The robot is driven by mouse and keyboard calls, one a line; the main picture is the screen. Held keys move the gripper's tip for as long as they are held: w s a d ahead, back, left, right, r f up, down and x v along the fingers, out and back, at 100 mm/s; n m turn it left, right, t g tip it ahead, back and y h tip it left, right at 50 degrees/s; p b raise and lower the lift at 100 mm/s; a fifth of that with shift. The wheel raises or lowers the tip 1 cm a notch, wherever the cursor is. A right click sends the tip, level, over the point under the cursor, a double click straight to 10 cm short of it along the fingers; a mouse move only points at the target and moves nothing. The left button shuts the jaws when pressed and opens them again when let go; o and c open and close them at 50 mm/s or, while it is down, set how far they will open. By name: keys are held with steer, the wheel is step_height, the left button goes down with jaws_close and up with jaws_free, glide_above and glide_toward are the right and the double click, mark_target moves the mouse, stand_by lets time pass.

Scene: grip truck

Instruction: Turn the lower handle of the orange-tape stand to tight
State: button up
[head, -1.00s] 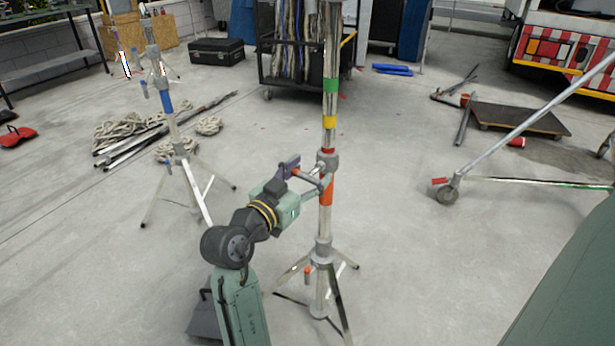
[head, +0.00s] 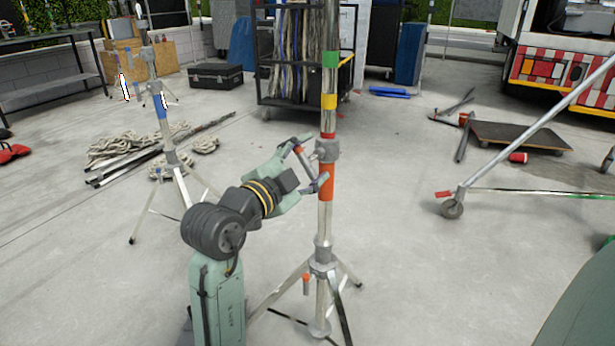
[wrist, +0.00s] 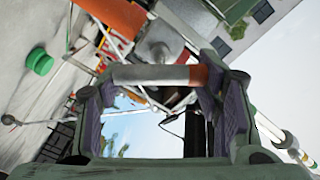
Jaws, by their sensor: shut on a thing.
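The orange-tape stand (head: 326,215) stands upright in the middle of the head view, with an orange band (head: 326,183) below a grey collar (head: 328,150). My gripper (head: 307,166) is beside this collar, on its left. It is shut on a handle (head: 304,160), a short bar with an orange end. In the wrist view the handle (wrist: 150,74) lies crosswise between the two finger pads, pale at left and orange at right. Another orange-ended handle (head: 306,284) hangs at the lower collar (head: 322,262) above the legs, apart from my gripper.
A blue-tape stand (head: 167,130) stands at the left, with rope (head: 118,148) and poles on the floor behind it. A black cart (head: 262,85) is at the back. A slanted pole on a wheeled base (head: 453,208) is at the right. Floor around the stand is mostly clear.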

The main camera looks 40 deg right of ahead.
steer(key=m+b, duration=0.3)
steer(key=m, duration=0.1)
steer(key=shift+f+b, duration=0.3)
steer(key=shift+b, duration=0.1)
steer(key=shift+m+b, duration=0.5)
steer(key=shift+m, duration=0.1)
steer(key=shift+r+m, duration=0.1)
steer(key=shift+m, duration=0.2)
steer(key=o, duration=1.2)
steer(key=v, duration=1.2)
